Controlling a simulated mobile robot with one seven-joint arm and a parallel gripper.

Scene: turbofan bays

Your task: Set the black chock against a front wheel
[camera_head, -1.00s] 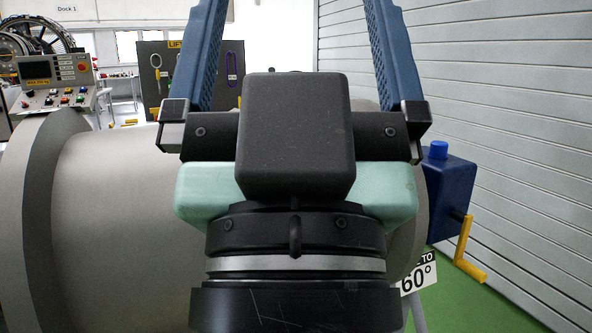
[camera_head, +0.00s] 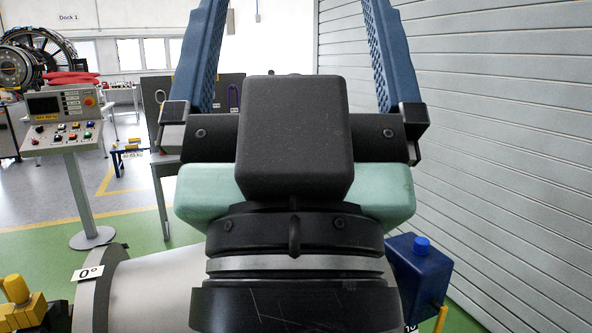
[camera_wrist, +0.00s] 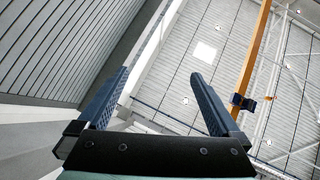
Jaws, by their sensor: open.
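My gripper (camera_head: 292,60) stands upright in the middle of the head view, its two blue fingers spread apart with nothing between them. The wrist view shows the same open fingers (camera_wrist: 160,95) pointing up toward the ceiling and wall. I see neither the black chock nor a front wheel clearly in any view. My gripper and wrist hide much of the middle of the head view.
A control console (camera_head: 65,125) stands at left on a green floor. Below my wrist lies a large grey cylinder (camera_head: 150,290) with a blue crank box (camera_head: 418,270) at its right. A yellow fitting (camera_head: 18,300) is at lower left. A slatted wall (camera_head: 500,120) closes the right side.

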